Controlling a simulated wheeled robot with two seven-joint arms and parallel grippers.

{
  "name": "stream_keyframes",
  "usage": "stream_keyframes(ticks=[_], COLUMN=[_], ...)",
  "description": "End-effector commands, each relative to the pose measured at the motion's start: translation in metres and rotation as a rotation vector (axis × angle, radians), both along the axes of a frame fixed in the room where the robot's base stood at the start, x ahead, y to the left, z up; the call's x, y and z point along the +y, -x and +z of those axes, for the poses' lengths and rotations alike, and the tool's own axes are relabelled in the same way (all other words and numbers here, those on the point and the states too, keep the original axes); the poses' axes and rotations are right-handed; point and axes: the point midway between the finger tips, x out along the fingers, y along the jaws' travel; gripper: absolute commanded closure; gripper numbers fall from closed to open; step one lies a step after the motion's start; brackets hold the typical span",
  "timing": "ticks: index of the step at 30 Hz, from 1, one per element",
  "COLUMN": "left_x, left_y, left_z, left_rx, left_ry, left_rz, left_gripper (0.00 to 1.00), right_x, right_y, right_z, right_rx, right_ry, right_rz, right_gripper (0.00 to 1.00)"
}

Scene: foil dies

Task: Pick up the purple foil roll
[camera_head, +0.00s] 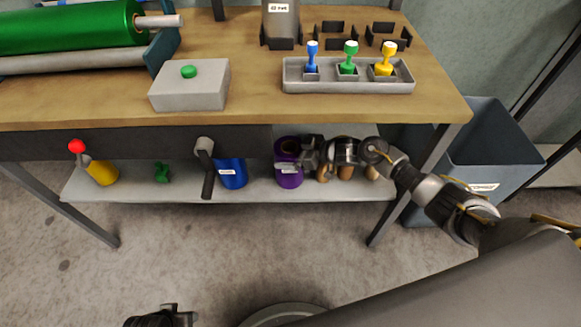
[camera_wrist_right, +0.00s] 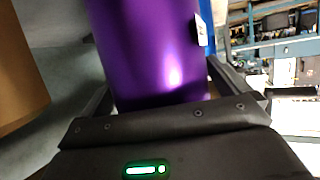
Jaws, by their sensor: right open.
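The purple foil roll (camera_head: 289,176) stands upright on the lower shelf under the workbench, with a white label on its front. My right gripper (camera_head: 303,152) is at the roll's upper right side. In the right wrist view the purple roll (camera_wrist_right: 150,50) fills the space between the open fingers of my right gripper (camera_wrist_right: 163,92); the fingers lie to either side of it, and I cannot tell whether they touch it. My left gripper (camera_head: 163,317) shows only partly at the bottom edge of the head view, so its jaws cannot be judged.
On the shelf, a blue roll (camera_head: 232,174) stands left of the purple one and brown rolls (camera_head: 345,173) stand right, partly behind my right arm. The tabletop edge (camera_head: 240,116) overhangs the shelf. A grey-blue bin (camera_head: 492,150) stands at the right.

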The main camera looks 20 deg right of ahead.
Motion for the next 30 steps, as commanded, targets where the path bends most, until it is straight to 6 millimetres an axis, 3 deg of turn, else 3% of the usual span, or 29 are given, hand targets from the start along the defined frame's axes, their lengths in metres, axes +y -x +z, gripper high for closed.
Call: stream_keyframes(ticks=[9,27,30], left_x=[0.0002,0.0,0.0], left_y=[0.0005,0.0,0.0], left_z=[0.0036,0.0033,0.0035], left_rx=[-0.001,-0.003,-0.003], left_ry=[0.0,0.001,0.001], left_rz=[0.0,0.001,0.001], left_gripper=[0.46,0.46,0.46], right_x=[0.0013,0.0008,0.001], right_y=[-0.001,0.0005,-0.0004], right_z=[0.0001,-0.0025,-0.0006], right_rx=[0.0,0.004,0.0], right_ry=[0.0,0.003,0.001], right_rz=[0.0,0.001,0.0], right_gripper=[0.01,0.8,0.87])
